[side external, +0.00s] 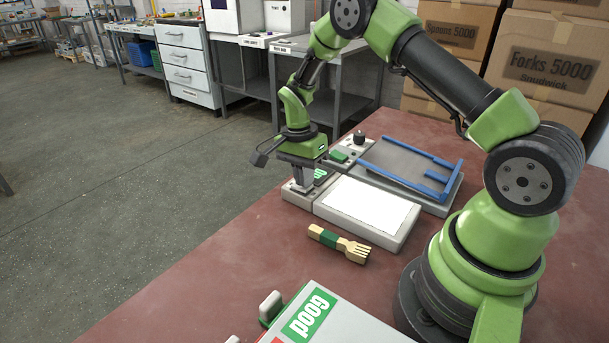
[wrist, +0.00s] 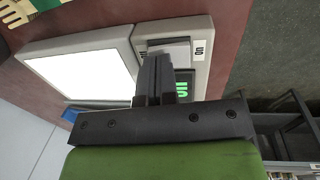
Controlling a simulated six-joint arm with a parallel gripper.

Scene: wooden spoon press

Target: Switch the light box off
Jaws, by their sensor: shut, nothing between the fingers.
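The light box (side external: 330,216) lies on the table with its panel (side external: 370,207) glowing bright white; the panel (wrist: 85,75) also shows bright in the wrist view. At its left end is a grey control section with a pale switch (wrist: 168,48), an ON label (wrist: 200,50) and a lit green display (wrist: 186,84). My gripper (side external: 304,188) is shut and empty, pointing down over this control section. In the wrist view its fingertips (wrist: 158,60) are at the switch's edge and partly cover it. I cannot tell whether they touch it.
A wooden fork bundle with a green band (side external: 338,243) lies in front of the light box. Behind it is a grey device with a blue frame (side external: 405,168) and a black knob. A box marked Good (side external: 340,320) stands at the front. Bare red table (side external: 230,270) lies to the left.

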